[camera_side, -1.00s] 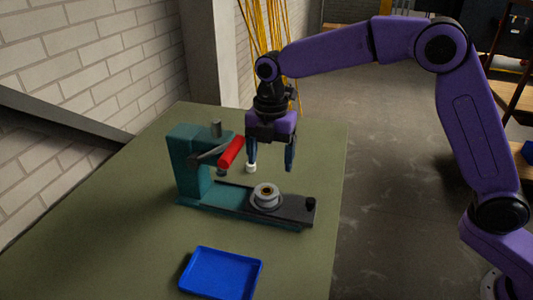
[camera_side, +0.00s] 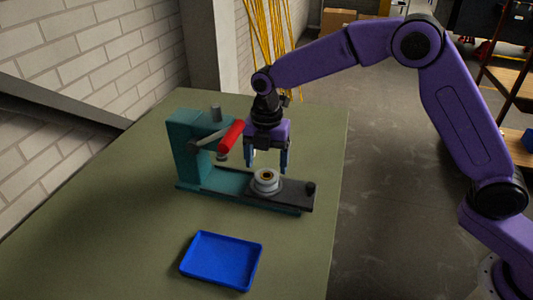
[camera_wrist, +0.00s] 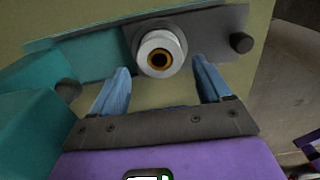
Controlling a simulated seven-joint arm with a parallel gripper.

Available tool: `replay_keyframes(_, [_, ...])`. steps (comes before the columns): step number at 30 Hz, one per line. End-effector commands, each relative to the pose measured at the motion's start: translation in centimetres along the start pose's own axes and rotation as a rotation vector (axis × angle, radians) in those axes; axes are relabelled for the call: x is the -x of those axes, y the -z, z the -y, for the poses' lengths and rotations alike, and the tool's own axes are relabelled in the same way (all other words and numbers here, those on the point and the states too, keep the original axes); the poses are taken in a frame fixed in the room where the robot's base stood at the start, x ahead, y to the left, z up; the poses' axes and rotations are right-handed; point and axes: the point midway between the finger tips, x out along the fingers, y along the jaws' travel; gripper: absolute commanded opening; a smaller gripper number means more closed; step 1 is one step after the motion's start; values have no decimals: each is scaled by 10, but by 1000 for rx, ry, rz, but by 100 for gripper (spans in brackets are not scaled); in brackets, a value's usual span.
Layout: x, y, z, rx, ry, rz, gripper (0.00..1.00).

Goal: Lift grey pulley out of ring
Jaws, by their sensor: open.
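The grey pulley (camera_side: 266,177) is a pale round part with a brown and dark centre. It sits upright in the dark ring (camera_side: 254,189) on the flat bed of the teal press. In the wrist view the pulley (camera_wrist: 160,42) shows beyond the fingertips, centred between them, with the ring (camera_wrist: 139,30) partly visible around it. My gripper (camera_side: 267,167) is open and empty, pointing down, just above and behind the pulley in the side view. In the wrist view its two blue fingers (camera_wrist: 161,70) are spread wide, with no visible contact with the pulley.
The teal press (camera_side: 186,150) with its red lever handle (camera_side: 231,136) stands close to the left of my gripper. A black knob (camera_side: 311,187) rises at the bed's right end. An empty blue tray (camera_side: 222,262) lies in front. The green table is otherwise mostly clear.

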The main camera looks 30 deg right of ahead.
Motion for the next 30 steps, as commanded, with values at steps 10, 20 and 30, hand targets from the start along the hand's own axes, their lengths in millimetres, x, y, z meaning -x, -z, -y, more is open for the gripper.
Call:
replay_keyframes(10, [0,0,0,0,0,0,78])
replay_keyframes(20, [-3,0,0,0,1,0,78])
replay_keyframes(30, [-10,0,0,0,1,0,78])
